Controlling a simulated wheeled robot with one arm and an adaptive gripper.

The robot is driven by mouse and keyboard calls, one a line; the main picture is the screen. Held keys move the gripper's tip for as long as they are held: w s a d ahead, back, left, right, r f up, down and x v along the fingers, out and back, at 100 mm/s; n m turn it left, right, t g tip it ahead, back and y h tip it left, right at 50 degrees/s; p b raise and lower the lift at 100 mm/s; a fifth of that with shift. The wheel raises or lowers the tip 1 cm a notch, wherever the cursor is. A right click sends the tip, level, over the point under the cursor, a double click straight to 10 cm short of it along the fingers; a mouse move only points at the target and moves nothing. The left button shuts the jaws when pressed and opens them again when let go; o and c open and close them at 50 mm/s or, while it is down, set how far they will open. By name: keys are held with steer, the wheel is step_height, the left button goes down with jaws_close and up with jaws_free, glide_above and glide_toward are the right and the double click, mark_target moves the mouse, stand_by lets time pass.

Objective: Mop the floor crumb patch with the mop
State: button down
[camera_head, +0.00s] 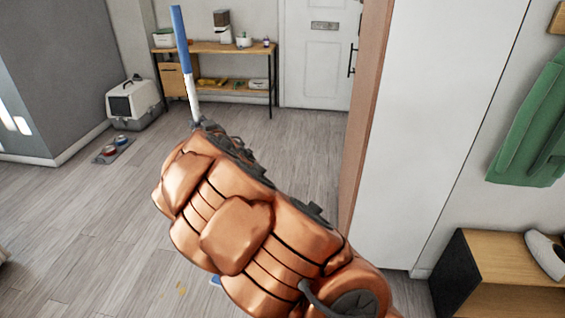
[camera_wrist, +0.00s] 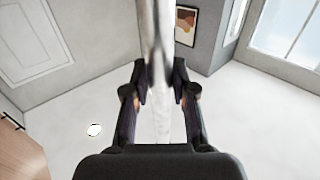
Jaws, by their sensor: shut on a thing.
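The mop's pole, blue at the top and white below, rises above my copper-coloured arm in the head view (camera_head: 181,40). The pole also runs between my gripper's two fingers in the wrist view (camera_wrist: 157,40). My gripper (camera_wrist: 160,88) is shut on the pole; in the head view my arm hides most of it. A small blue piece, perhaps part of the mop head (camera_head: 215,281), shows at floor level by the arm's lower edge. The crumb patch (camera_head: 181,289) is a few yellowish specks on the floor just left of that piece. Whether they touch is unclear.
A wooden shelf table (camera_head: 220,48) is against the back wall, beside a white door (camera_head: 318,60). A shoe bench (camera_head: 500,272) is at right. The left-middle floor is clear.

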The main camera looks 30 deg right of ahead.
steer(key=s+d+f+n+y+b, duration=0.1)
steer(key=s+d+f+b, duration=0.2)
steer(key=d+f+b, duration=0.35)
steer(key=s+d+f+n+y+b, duration=0.1)
steer(key=s+d+f+y+b, duration=0.2)
steer(key=d, duration=0.7)
steer(key=s+d+f+b, duration=0.3)
steer(key=d+f+b, duration=0.3)
steer(key=d, duration=0.2)
step_height(320, 180, down, 6)
steer(key=b, duration=0.5)
steer(key=shift+s, duration=0.15)
